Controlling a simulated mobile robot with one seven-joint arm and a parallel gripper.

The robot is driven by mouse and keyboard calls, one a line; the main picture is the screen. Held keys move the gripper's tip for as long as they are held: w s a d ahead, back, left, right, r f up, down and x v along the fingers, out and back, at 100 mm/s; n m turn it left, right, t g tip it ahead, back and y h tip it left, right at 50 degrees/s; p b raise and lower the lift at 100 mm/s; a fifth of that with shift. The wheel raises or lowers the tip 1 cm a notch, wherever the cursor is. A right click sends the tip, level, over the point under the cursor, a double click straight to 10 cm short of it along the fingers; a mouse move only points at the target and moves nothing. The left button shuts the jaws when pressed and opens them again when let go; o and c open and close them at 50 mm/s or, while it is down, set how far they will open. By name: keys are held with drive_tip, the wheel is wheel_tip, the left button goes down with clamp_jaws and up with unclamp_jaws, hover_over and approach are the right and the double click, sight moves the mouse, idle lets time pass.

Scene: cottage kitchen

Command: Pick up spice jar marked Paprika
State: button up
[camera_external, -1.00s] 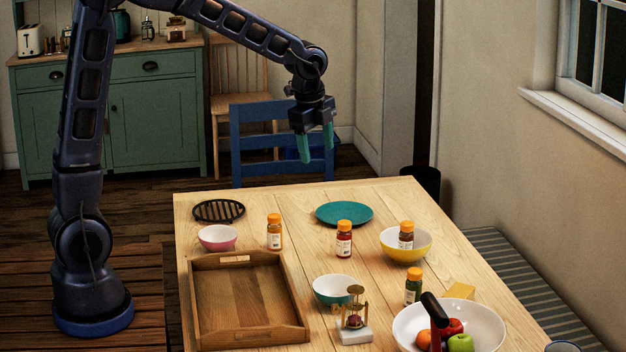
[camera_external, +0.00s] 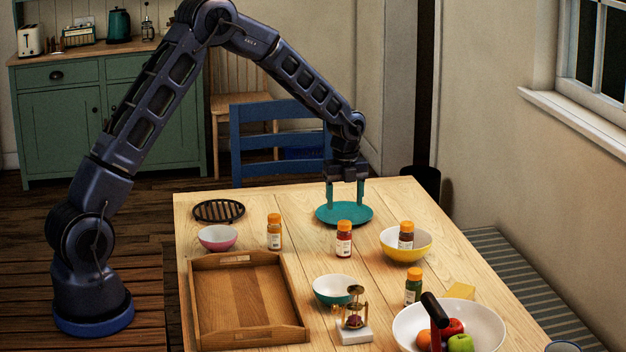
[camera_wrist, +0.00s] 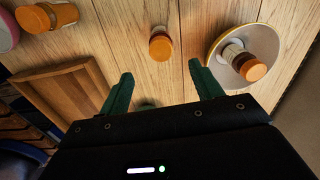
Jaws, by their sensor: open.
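Several spice jars with orange lids stand on the table; their labels are too small to read, so I cannot tell which is Paprika. The middle jar (camera_external: 344,240), with red contents, is upright; its lid shows in the wrist view (camera_wrist: 160,46). The left jar (camera_external: 274,234) has orange-brown contents and also shows in the wrist view (camera_wrist: 52,15). A dark red jar (camera_external: 406,236) is in the yellow bowl (camera_external: 418,252). A jar with green contents (camera_external: 413,288) stands nearer the front. My gripper (camera_external: 345,203) is open and empty, fingers down, above the teal plate, behind the middle jar.
The teal plate (camera_external: 344,221) lies behind the middle jar. A pink bowl (camera_external: 217,240), a black trivet (camera_external: 218,211) and a wooden tray (camera_external: 195,305) are on the left.

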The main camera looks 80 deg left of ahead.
sight(345, 222)
wheel_tip(345, 222, down, 5)
drive_tip(key=shift+r, duration=0.1)
drive_tip(key=shift+w+a+f, duration=0.1)
drive_tip(key=shift+a+f, duration=0.1)
drive_tip(key=shift+f, duration=1.35)
drive_tip(key=shift+a+f, duration=0.15)
drive_tip(key=shift+f, duration=1.35)
drive_tip(key=c, duration=1.2)
drive_tip(key=shift+o, duration=0.2)
drive_tip(key=shift+r, duration=0.15)
